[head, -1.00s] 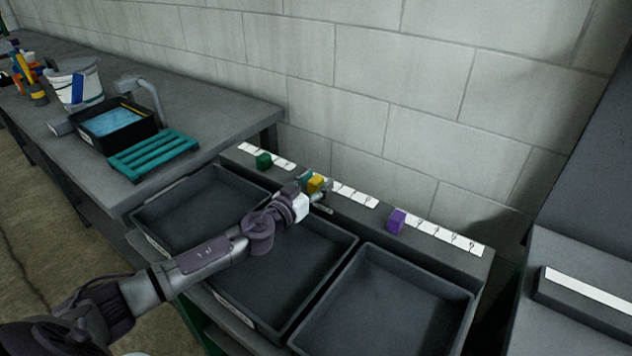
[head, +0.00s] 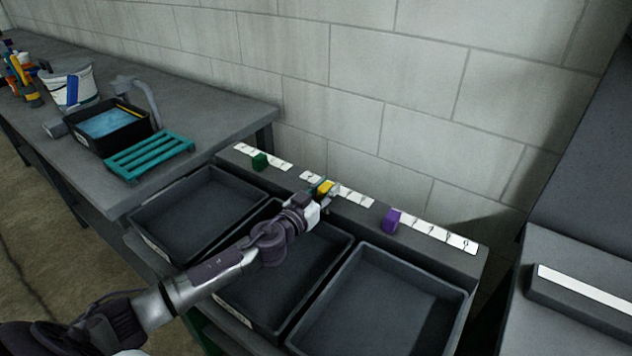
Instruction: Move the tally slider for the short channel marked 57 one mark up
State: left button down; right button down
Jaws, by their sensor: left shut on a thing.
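Three tally sliders sit on white marked strips along a dark ledge: a green slider (head: 259,161) at left, a yellow slider (head: 324,186) in the middle and a purple slider (head: 391,220) at right. The middle strip (head: 354,196) shows on both sides of the yellow slider. My left gripper (head: 326,190) is shut on the yellow slider and partly hides it. The marks are too small to read, and I cannot see which slider is for 57. My right gripper is out of view.
Three empty dark trays stand before the ledge: left (head: 150,215), middle (head: 335,262) and right (head: 440,285). A block wall (head: 400,100) rises close behind. A bench at left holds a teal rack (head: 150,155), a black tub (head: 75,140) and a white bucket (head: 72,88).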

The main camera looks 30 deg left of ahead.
pick_arm(q)
jog(key=c, duration=0.9)
grip_release()
jog(key=shift+a, duration=0.1)
jog(key=shift+s, duration=0.5)
jog(key=s, duration=0.3)
jog(key=s+a, duration=0.1)
jog(key=s, duration=0.7)
jog(key=shift+a, duration=0.3)
